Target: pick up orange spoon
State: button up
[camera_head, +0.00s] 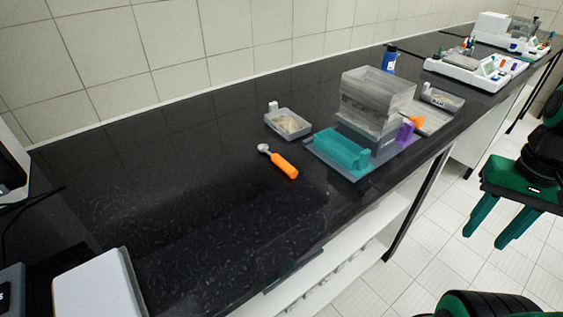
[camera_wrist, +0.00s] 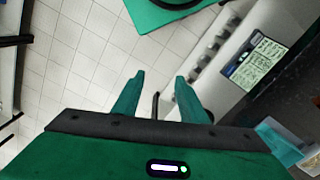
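The orange spoon (camera_head: 284,167) lies on the black bench top (camera_head: 180,170) in the head view, left of the sieve shaker. Its orange handle points toward the bench's front edge and its small grey bowl toward the wall. My gripper (camera_head: 496,230) is at the right of the head view, beyond the bench's front edge and well apart from the spoon. In the wrist view my gripper's two green fingers (camera_wrist: 157,88) stand apart with nothing between them. The spoon does not show in the wrist view.
The sieve shaker (camera_head: 376,102) with a teal part (camera_head: 341,150) stands right of the spoon. A grey tray (camera_head: 288,125) of pale material lies behind it. A white device (camera_head: 98,285) is at the lower left. Bench around the spoon's left is clear.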

jog(key=w+a+r+n+t, duration=0.1)
jog(key=w+a+n, duration=0.1)
jog(key=w, duration=0.3)
jog(key=w+a+r+n, duration=0.2)
jog(key=w+a, duration=0.1)
jog(key=w, duration=0.2)
jog(key=n+t+y, duration=0.2)
jog(key=n+t, duration=0.1)
jog(key=n, duration=0.6)
send_near(283, 160)
jog(key=x, duration=0.3)
jog(key=shift+a+r, duration=0.1)
jog(key=shift+a, duration=0.15)
jog(key=shift+x, duration=2.9)
jog(key=shift+d, duration=0.2)
grip_shut()
